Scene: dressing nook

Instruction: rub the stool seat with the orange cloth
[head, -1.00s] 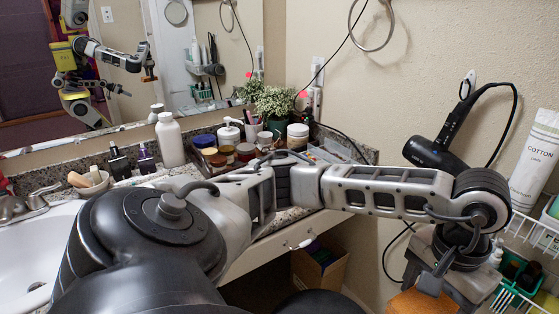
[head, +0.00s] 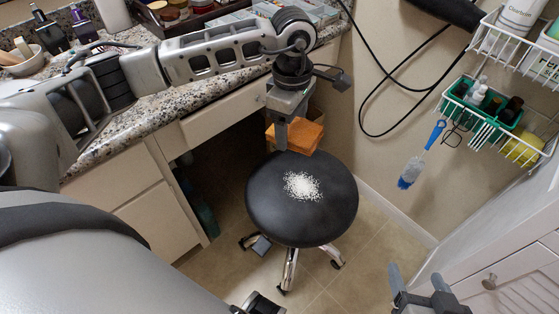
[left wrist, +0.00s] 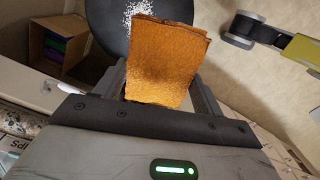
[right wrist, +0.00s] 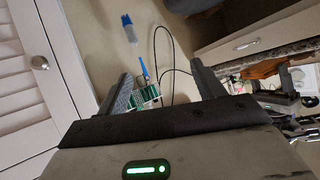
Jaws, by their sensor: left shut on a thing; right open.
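The stool seat (head: 265,210) is round and black, with a patch of white grains (head: 302,186) near its middle. My left gripper (head: 287,142) is shut on the folded orange cloth (head: 308,138), which shows at the seat's far edge in the head view. The cloth (left wrist: 165,65) hangs out from between the jaws in the left wrist view, with the seat (left wrist: 103,30) and grains (left wrist: 137,10) beyond it. It looks held above the seat; the exact gap cannot be told. My right gripper (head: 420,285) is open and empty, right of the stool.
The granite counter (head: 120,115) with drawers runs along the left. A white wire rack (head: 490,110) with a green basket (head: 480,105) hangs at right, a blue-handled brush (head: 422,155) below it. A white louvred cabinet (head: 510,280) stands front right.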

